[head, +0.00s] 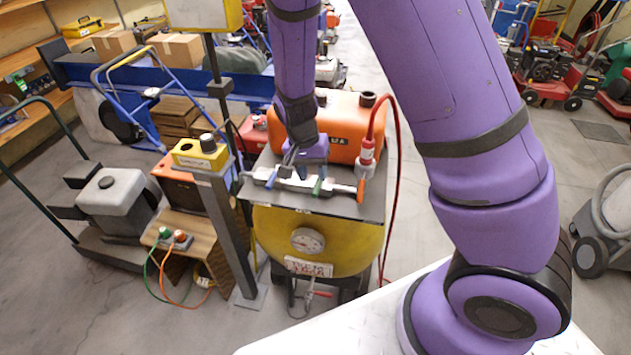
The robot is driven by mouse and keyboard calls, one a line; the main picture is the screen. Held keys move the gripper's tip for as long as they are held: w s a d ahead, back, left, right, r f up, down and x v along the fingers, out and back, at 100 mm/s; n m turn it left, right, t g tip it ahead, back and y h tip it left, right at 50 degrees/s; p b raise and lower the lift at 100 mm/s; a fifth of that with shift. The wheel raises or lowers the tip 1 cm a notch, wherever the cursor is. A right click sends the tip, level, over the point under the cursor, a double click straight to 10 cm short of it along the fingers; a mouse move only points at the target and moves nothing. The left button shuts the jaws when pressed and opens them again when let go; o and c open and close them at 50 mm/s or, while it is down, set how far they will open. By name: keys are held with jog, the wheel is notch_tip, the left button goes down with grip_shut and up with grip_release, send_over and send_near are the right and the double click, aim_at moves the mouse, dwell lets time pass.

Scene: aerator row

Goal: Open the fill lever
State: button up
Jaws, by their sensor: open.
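A pale metal manifold (297,185) lies across the dark top plate of a yellow tank (268,228). It carries a blue lever (271,178), a green lever (317,187) and an orange lever (361,190). I cannot read which one is the fill lever. My gripper (303,169) points down over the manifold between the blue and green levers. It is open, with nothing seen between its fingers. Its fingertips partly cover the manifold, and I cannot tell whether they touch it.
An orange tank (340,122) stands right behind the manifold. A red hose (399,150) loops at its right. A grey post with a yellow button box (200,155) stands close at left. A grey cart (112,190) is farther left. Floor (420,240) right of the yellow tank looks clear.

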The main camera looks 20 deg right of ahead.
aim_at(316, 185)
jog(key=shift+s+d+f, duration=0.1)
jog(key=shift+d+f, duration=0.05)
jog(key=shift+f, duration=0.7)
jog(key=shift+s+d+f, duration=0.1)
jog(key=shift+f, duration=0.75)
grip_shut()
